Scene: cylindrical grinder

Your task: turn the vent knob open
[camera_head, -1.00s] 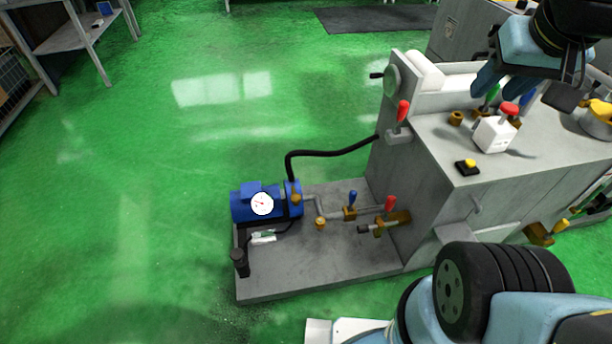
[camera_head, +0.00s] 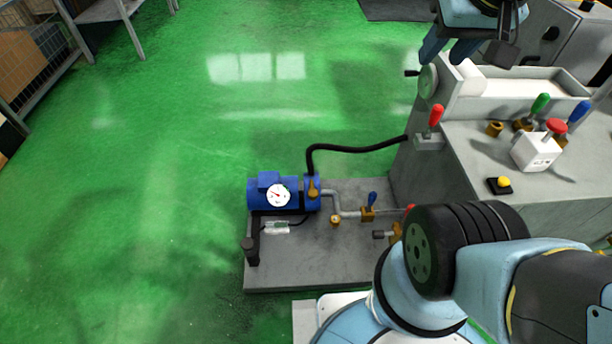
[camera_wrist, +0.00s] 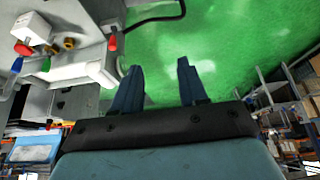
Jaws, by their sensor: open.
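I cannot tell for sure which part is the vent knob. Small brass fittings are on the low pump unit: one brass knob (camera_head: 313,188) at the right end of the blue pump (camera_head: 283,193), and one brass cap (camera_head: 335,221) by the grey pipe. A blue-handled brass valve (camera_head: 369,207) is farther right. A red-handled valve (camera_head: 409,209) is mostly hidden by my arm. My gripper (camera_head: 467,48) is open and empty, high above the machine's back end, far from the pump. Its two dark blue fingers also show in the wrist view (camera_wrist: 160,72), over green floor.
The grey machine (camera_head: 465,152) carries a red lever (camera_head: 435,116), a white box with a red button (camera_head: 537,150) and a yellow button (camera_head: 503,183). A black hose (camera_head: 355,150) joins pump and machine. The green floor left of the pump is clear. Shelving stands at the back left.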

